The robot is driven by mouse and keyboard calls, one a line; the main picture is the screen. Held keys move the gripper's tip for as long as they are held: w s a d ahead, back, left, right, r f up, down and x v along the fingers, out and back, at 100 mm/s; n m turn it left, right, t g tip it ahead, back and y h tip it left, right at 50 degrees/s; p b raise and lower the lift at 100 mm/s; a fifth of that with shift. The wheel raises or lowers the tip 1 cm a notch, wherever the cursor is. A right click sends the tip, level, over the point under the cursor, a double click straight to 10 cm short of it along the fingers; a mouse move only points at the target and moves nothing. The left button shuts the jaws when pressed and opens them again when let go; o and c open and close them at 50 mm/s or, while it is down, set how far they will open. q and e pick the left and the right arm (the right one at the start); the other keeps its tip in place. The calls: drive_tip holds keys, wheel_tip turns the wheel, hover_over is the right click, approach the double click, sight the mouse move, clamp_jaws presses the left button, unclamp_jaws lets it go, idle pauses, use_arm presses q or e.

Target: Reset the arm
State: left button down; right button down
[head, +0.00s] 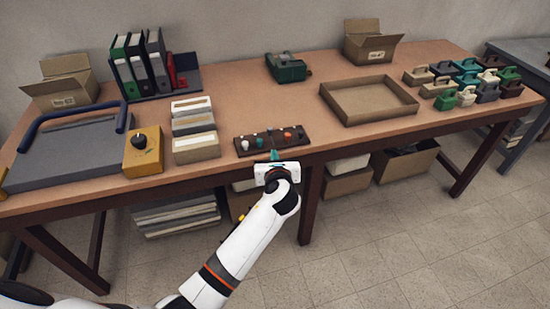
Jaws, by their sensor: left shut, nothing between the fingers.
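My left arm comes in from the lower left, and my left gripper (275,157) is at the table's front edge. It is shut and empty, just in front of a dark board (262,148) with several small coloured knobs. The teal tip at the gripper overlaps the board's lower edge in the picture. I cannot tell whether it touches the board. My right gripper is not in view.
The wooden table (240,84) carries a yellow box with a black knob (143,152), stacked pale boxes (195,146), a green case (287,68), an empty cardboard tray (345,111), and several small handled cases (445,101). Boxes stand underneath.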

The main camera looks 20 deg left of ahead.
use_arm(q)
drive_tip(key=s+f+n+g+h, duration=0.15)
drive_tip(key=s+f+n, duration=0.35)
drive_tip(key=f, duration=0.6)
drive_tip(key=s+f+n+g+h, duration=0.1)
drive_tip(key=s+f+n+g, duration=0.15)
drive_tip(key=s+f, duration=0.6)
drive_tip(key=s+f+n+g+h, duration=0.2)
drive_tip(key=s+f+n, duration=0.15)
drive_tip(key=f, duration=0.95)
drive_tip(key=s+a+f+n+g, duration=0.1)
drive_tip(key=s+f+n, duration=0.4)
drive_tip(key=s, duration=0.7)
drive_tip(key=s+a+f+n+g+h, duration=0.1)
drive_tip(key=s+f+n, duration=0.5)
drive_tip(key=s, duration=0.6)
drive_tip(key=s+a+f+n+g, duration=0.3)
drive_tip(key=s+f+n, duration=0.3)
drive_tip(key=s, duration=0.7)
drive_tip(key=shift+n+g, duration=0.5)
drive_tip(key=shift+g, duration=0.2)
